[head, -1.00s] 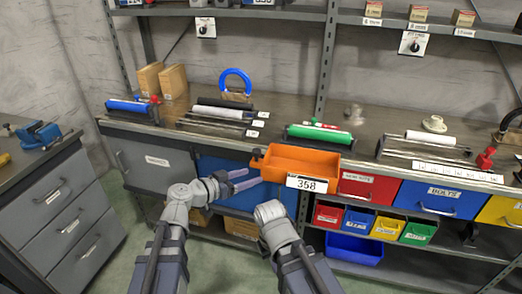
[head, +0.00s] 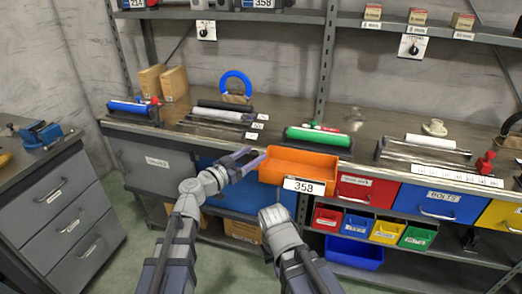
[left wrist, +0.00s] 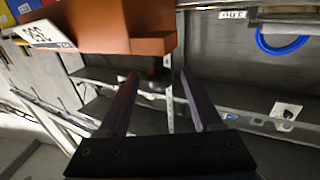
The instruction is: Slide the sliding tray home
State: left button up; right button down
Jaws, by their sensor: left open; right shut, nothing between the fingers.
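The orange sliding tray (head: 318,183), labelled 358, juts out from the bench front in the head view. Its orange underside and side (left wrist: 125,15) fill the top left of the left wrist view. A dark knob (left wrist: 158,74) hangs by the tray's end there. My left gripper (head: 255,158) is open at the tray's left end. In the left wrist view its fingertips (left wrist: 158,80) stand either side of the knob, apart from it as far as I can tell. My right arm's end (head: 278,218) is low, below and in front of the tray; its fingers are hidden.
A red drawer (head: 365,188) and a blue BOLTS drawer (head: 438,200) are right of the tray. A blue panel (head: 235,197) is below left. Rollers in racks, including a green one (head: 316,138), lie on the bench top. Small coloured bins sit below.

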pick_arm(q)
jog(key=shift+x, duration=2.1)
grip_shut()
